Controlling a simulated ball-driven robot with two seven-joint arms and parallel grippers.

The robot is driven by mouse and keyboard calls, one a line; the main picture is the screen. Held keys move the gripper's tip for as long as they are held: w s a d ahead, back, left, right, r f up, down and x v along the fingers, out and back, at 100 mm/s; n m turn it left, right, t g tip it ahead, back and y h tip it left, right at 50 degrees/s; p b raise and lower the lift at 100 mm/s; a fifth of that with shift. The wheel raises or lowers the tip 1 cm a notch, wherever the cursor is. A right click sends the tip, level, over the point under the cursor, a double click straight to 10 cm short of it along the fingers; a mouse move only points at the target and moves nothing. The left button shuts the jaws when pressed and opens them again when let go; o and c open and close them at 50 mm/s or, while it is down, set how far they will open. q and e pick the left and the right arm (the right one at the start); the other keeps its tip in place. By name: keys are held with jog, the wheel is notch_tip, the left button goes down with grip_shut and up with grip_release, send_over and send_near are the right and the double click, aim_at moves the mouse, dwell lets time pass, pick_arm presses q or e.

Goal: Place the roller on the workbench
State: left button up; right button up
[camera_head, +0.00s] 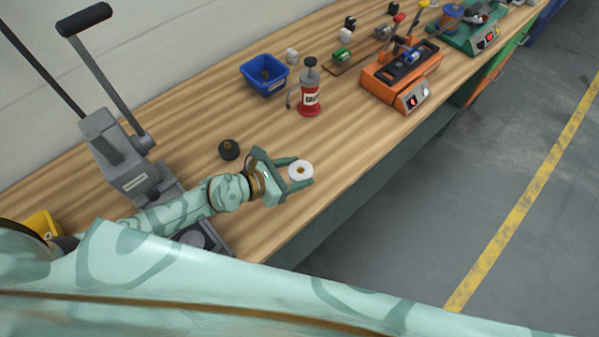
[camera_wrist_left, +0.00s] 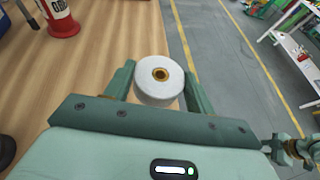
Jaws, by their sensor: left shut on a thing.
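A white roller (camera_head: 300,171) with a brass-coloured centre is between the fingers of my left gripper (camera_head: 298,173), near the front edge of the wooden workbench (camera_head: 340,145). The left gripper is shut on the roller. In the left wrist view the roller (camera_wrist_left: 159,79) sits between both green fingers, its round face with the brass bore showing. The bench top lies beneath and behind it; I cannot tell whether the roller touches the bench. My right gripper is not in the head view; a green arm part shows at the right edge of the left wrist view.
A dark round knob (camera_head: 229,149) lies left of the gripper. A red oil can (camera_head: 309,93), a blue bin (camera_head: 265,74) and an orange device (camera_head: 401,78) stand farther back. A grey lever press (camera_head: 125,160) stands at left. Bench around the oil can's front is clear.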

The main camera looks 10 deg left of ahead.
aim_at(302, 167)
pick_arm(q)
jog(key=w+f+b, duration=0.4)
jog(key=f, duration=0.1)
jog(key=shift+d, duration=0.1)
jog(key=shift+w+f+b, duration=0.55)
jog(key=shift+w+b, duration=0.1)
jog(key=shift+b, duration=0.25)
notch_tip(302, 167, down, 4)
jog(key=b, duration=0.3)
jog(key=shift+w+r, duration=0.15)
jog(key=shift+r, duration=0.25)
jog(key=shift+f, duration=0.1)
jog(key=o, duration=1.4)
jog(key=shift+f, duration=0.1)
